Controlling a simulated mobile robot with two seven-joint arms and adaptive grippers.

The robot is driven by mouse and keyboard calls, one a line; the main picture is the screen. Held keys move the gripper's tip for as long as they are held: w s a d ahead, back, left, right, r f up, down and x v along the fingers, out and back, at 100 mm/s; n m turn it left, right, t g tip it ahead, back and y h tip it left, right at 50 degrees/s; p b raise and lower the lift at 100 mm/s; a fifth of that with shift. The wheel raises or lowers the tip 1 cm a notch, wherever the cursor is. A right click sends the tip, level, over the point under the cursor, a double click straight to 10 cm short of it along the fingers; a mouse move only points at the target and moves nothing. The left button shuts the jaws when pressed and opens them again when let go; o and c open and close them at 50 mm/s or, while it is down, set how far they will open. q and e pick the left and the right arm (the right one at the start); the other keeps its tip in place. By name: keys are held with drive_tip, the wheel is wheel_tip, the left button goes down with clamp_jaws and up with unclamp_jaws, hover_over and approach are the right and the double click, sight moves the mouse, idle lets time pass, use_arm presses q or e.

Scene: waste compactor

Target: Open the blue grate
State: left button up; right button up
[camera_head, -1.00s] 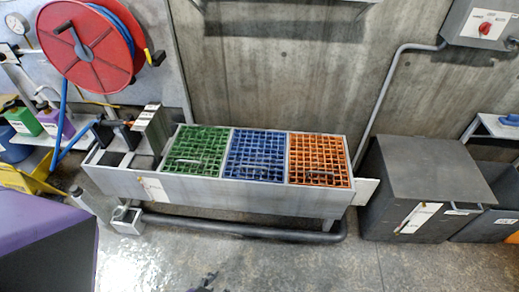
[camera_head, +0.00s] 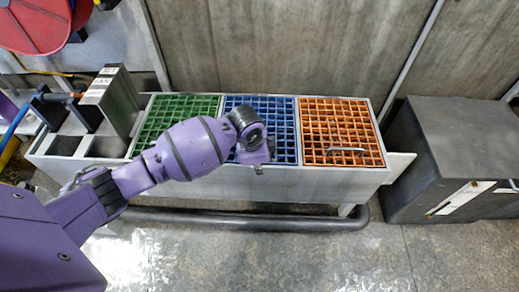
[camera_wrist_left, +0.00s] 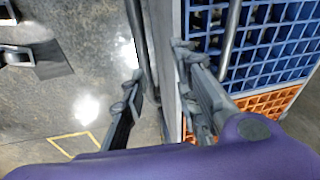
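The blue grate (camera_head: 284,121) lies flat in the grey trough between the green grate and the orange grate. Its metal handle, hidden by my arm in the head view, shows as a grey bar (camera_wrist_left: 231,35) in the left wrist view. My left gripper (camera_head: 259,168) is above the front edge of the blue grate. In the left wrist view my left gripper (camera_wrist_left: 158,80) has its fingers spread, one on each side of the trough's front rim, with nothing held. The handle is apart from the fingers, beyond the right-hand finger. My right gripper is not in view.
The green grate (camera_head: 165,119) is left of the blue one; the orange grate (camera_head: 343,122), with its handle, is right. The trough wall (camera_head: 310,182) and a dark pipe (camera_head: 290,220) run along the front. A dark bin (camera_head: 450,150) stands at right.

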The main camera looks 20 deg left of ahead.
use_arm(q)
drive_tip(key=w+a+r+m+y+b, duration=0.1)
drive_tip(key=w+a+r+b, duration=0.2)
drive_tip(key=w+r, duration=0.35)
drive_tip(key=f, duration=0.2)
drive_tip(key=w+f+b, duration=0.1)
drive_tip(key=f, duration=0.1)
drive_tip(key=w+f, duration=0.1)
drive_tip(key=f, duration=0.1)
drive_tip(key=shift+a+f+b, duration=0.1)
drive_tip(key=shift+f+b, duration=0.25)
drive_tip(key=shift+f, duration=0.05)
drive_tip(key=shift+w+f, duration=0.15)
drive_tip(key=shift+f, duration=0.25)
drive_tip(key=shift+c, duration=0.3)
clamp_jaws()
